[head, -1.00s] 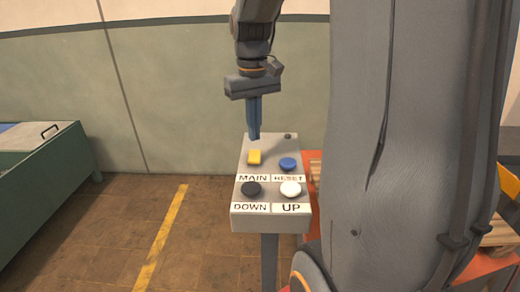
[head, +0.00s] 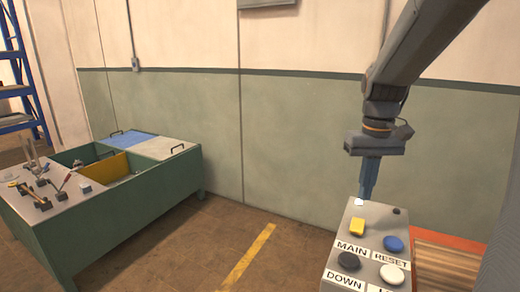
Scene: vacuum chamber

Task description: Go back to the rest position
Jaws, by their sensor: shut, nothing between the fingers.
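My gripper (head: 367,192) points down with its blue fingers together and nothing between them. It is at the right of the head view, over or just behind the far end of the control box; I cannot tell if it touches. The grey control box (head: 366,222) carries a yellow MAIN switch (head: 357,228), a blue RESET button (head: 393,244), a black DOWN button (head: 348,261) and a white UP button (head: 391,274). A small white patch shows by the fingertips. The near edge of the box is cut off by the frame.
A green workbench (head: 128,221) with tools and lidded bins stands at the left. A blue shelf rack (head: 22,95) is behind it. A pallet (head: 445,262) lies right of the box. The floor (head: 205,235) between bench and box is clear, with a yellow line.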

